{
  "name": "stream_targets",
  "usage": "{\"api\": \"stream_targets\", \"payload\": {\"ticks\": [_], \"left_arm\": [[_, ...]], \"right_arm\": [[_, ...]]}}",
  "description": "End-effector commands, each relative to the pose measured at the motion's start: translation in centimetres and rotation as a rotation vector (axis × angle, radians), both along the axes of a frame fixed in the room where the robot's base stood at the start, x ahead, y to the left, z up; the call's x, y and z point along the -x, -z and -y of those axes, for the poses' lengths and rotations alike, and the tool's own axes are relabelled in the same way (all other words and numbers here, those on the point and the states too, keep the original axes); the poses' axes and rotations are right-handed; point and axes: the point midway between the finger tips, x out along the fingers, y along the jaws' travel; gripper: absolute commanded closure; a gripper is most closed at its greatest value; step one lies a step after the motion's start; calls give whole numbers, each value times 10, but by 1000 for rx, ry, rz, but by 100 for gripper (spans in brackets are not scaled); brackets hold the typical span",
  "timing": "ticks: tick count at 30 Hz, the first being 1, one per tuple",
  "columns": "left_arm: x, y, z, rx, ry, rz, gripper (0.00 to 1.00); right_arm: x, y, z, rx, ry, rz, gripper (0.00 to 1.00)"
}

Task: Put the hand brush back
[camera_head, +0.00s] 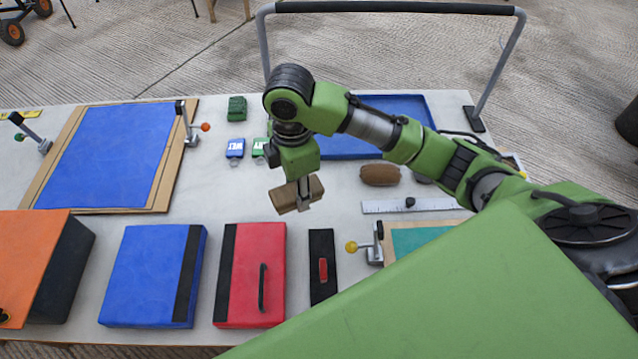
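My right gripper (301,203) comes in from the right and points down over the middle of the table. It is shut on a small tan, wooden-looking block, likely the hand brush (284,202), which sticks out on both sides of the fingers. The block looks tilted and seems to be above the table; any bristles are hidden. A brown rounded object (380,175) lies on the table to its right; I cannot tell whether it is also a brush. My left gripper is not in view.
The table (345,215) holds a blue sheet on a board (110,155), a blue tray (410,107), a ruler (410,205), blue (150,275) and red (250,275) pads, a black strip with a red handle (322,290), an orange block (30,255) and clamps. A metal frame (497,65) rises behind.

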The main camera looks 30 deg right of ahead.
Motion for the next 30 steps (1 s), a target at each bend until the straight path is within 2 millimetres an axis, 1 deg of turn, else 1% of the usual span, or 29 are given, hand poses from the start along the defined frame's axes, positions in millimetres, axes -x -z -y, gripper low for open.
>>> {"api": "stream_targets", "payload": {"ticks": [1,2,10,12,15,18,23,25,27,30], "left_arm": [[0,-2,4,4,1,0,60],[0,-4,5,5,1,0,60],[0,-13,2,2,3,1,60],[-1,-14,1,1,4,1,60],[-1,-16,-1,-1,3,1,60],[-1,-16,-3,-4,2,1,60],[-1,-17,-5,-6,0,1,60],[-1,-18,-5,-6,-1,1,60],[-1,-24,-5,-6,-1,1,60],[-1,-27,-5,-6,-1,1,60]], "right_arm": [[-6,3,10,5,7,-2,90],[-11,6,15,5,8,-2,90],[-55,35,65,5,9,-2,90],[-62,52,72,3,6,-4,90],[-72,70,83,3,7,-3,90],[-78,81,89,1,4,-1,90],[-83,90,94,1,2,0,90],[-86,96,98,3,5,-1,90],[-84,106,97,3,3,-4,90],[-85,118,97,2,3,-1,90]]}}
